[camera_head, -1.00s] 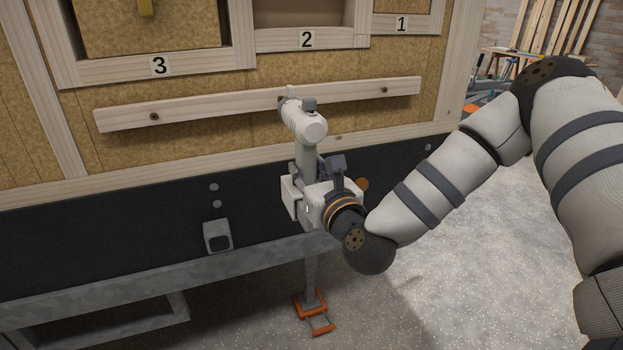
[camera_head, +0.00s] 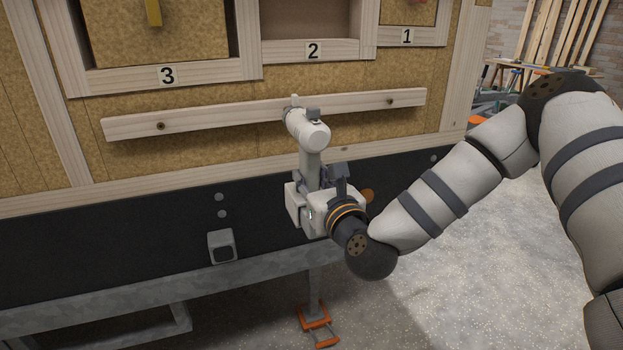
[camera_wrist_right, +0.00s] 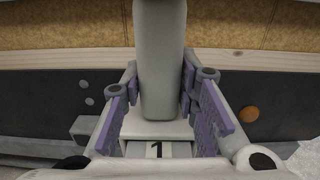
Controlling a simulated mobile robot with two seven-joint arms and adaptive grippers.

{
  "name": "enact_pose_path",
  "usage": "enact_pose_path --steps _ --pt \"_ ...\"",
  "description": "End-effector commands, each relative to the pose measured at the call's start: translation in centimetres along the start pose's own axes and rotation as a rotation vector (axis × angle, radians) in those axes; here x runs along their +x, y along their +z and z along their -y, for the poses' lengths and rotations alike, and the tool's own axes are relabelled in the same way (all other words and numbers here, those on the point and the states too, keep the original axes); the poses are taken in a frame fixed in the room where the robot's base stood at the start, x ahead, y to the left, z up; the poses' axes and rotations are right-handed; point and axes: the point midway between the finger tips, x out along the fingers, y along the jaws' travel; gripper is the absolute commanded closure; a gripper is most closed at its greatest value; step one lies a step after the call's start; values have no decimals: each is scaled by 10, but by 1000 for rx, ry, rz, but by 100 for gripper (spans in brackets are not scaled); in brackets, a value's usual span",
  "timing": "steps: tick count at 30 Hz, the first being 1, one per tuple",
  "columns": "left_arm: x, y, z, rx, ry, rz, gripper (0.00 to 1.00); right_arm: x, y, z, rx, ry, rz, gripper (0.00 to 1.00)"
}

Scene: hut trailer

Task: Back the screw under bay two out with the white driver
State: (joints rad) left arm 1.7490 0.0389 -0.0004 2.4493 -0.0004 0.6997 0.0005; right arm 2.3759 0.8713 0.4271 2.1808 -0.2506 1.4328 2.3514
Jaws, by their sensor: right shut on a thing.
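The white driver (camera_head: 310,130) stands upright with its head against or just in front of the wooden rail (camera_head: 230,112), below the bay labelled 2 (camera_head: 313,50). Its nose hides the middle of the rail, so I cannot see a screw there or tell whether the bit touches one. My right gripper (camera_head: 318,178) is shut on the driver's handle. My left gripper is out of view.
Screws show at the rail's left end (camera_head: 160,126) and right end (camera_head: 390,101). Bays 3 and 1 flank bay two. A small grey box (camera_head: 221,246) sits on the black lower panel. An orange-footed stand (camera_head: 318,318) is below. Open floor lies at right.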

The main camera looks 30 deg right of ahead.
Motion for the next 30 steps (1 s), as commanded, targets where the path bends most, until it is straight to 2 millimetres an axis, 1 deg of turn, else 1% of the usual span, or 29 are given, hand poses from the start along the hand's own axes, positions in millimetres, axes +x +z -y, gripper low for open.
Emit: enact_pose_path --steps 1,9,24,30 --pt "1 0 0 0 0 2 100 2 3 0 2 -1 8 100" --pt "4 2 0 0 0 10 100 11 3 0 2 -1 8 100" --pt "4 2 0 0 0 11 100 12 4 0 2 -1 9 100" --pt "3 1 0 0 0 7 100 10 5 0 2 -1 10 100"
